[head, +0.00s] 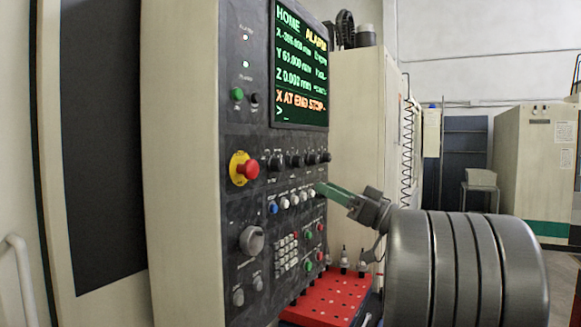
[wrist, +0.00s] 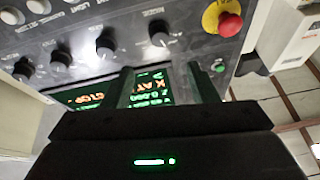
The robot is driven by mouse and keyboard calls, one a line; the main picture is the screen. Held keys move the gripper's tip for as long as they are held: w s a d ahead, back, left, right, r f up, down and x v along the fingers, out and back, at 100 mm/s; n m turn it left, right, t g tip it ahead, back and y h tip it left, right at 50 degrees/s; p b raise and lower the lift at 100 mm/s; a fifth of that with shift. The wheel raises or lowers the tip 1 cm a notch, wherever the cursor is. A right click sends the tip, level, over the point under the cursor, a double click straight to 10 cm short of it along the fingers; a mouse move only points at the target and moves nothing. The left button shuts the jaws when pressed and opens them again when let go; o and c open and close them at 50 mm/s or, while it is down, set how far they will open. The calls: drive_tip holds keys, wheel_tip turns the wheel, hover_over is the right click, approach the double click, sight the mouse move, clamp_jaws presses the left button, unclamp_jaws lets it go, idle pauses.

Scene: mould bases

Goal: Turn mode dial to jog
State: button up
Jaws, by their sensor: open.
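The grey control panel (head: 262,215) carries a row of black dials under its screen. The dial closest to the red emergency stop (head: 246,169) is a black knob (head: 275,163) with a pointer mark, possibly the mode dial; its label is too small to read. This knob also shows in the wrist view (wrist: 157,31), ahead of the fingertips. My gripper (head: 322,189) has green fingers and is at the panel's right side, below and right of the dial row. In the wrist view my gripper (wrist: 163,72) is open and empty, with part of the screen visible between its fingers.
The screen (head: 301,70) reads HOME, ALARM and X AT END STOP. Several buttons (head: 285,203), a keypad (head: 286,250) and a large grey knob (head: 252,240) lie below the dials.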

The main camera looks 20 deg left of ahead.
sight(282, 165)
drive_tip(key=p+x, duration=0.2)
drive_tip(key=x, duration=1)
drive_tip(key=shift+a+r, duration=0.1)
drive_tip(key=shift+a, duration=0.1)
drive_tip(key=shift+c, duration=0.4)
drive_tip(key=c, duration=0.9)
drive_tip(key=shift+w+n, duration=0.1)
drive_tip(key=shift+n, duration=0.4)
drive_tip(key=n+g, duration=0.2)
drive_tip(key=shift+n+b, duration=0.3)
drive_tip(key=shift+n, duration=0.1)
drive_tip(key=shift+w+n+g+h+b, duration=0.2)
drive_tip(key=shift+n+g, duration=0.35)
drive_tip(key=shift+n, duration=0.65)
drive_tip(key=shift+s+n+g+h+b, duration=0.2)
drive_tip(key=shift+n+g, duration=0.3)
drive_tip(key=shift+n, duration=0.7)
drive_tip(key=shift+w+n+g+h+b, duration=0.1)
drive_tip(key=shift+n+g+h, duration=0.35)
drive_tip(key=shift+n, duration=0.75)
